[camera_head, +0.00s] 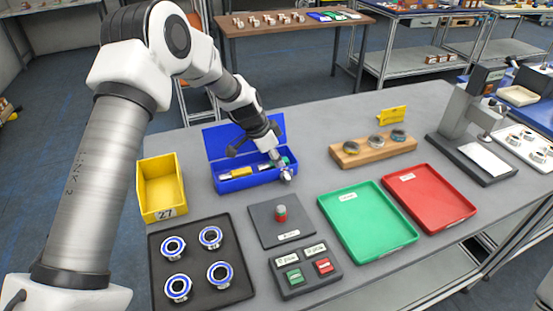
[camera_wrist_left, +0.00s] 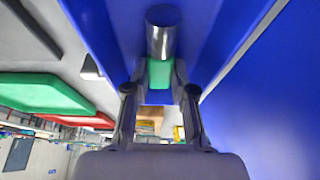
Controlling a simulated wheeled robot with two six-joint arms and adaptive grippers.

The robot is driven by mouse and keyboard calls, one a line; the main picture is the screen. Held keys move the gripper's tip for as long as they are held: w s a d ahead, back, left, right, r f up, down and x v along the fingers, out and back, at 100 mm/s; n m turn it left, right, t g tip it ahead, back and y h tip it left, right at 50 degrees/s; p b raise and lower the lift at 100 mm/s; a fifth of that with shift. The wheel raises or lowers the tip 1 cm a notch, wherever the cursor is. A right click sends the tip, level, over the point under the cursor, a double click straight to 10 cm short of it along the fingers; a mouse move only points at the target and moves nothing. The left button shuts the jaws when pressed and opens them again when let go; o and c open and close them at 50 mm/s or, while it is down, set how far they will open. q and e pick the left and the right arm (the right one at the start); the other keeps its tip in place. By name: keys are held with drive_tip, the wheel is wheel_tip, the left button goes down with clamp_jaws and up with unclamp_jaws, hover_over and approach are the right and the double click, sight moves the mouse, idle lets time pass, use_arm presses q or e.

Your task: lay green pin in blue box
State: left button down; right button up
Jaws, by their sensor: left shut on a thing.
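The blue box (camera_head: 228,186) stands open at the back left of the table, its lid raised behind it. A yellow piece (camera_head: 238,173) lies inside it. My left gripper (camera_head: 284,164) is at the right end of the box. In the left wrist view the left gripper (camera_wrist_left: 158,92) is shut on the green pin (camera_wrist_left: 160,72), gripping its green part, with a grey metal end sticking out beyond the fingers. Blue walls show on both sides of the pin. I cannot tell whether the pin touches the box floor. My right gripper is not in view.
A yellow bin (camera_head: 161,212) stands left of the box, with a black tray (camera_head: 196,264) of blue-ringed parts in front. A grey pad (camera_head: 262,222) holds a red-topped piece. Green (camera_head: 365,243) and red (camera_head: 430,220) trays and a wooden block (camera_head: 373,157) lie to the right.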

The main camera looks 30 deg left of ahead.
use_arm(q)
drive_tip(key=c, duration=1)
unclamp_jaws()
drive_tip(key=shift+f, duration=0.1)
drive_tip(key=shift+r+p, duration=0.6)
drive_tip(key=shift+p, duration=0.1)
drive_tip(key=shift+a+r+b, duration=0.15)
drive_tip(key=shift+r+b, duration=0.15)
drive_tip(key=shift+b, duration=0.1)
drive_tip(key=b+v, duration=0.1)
drive_tip(key=v, duration=1)
drive_tip(key=shift+s, duration=0.1)
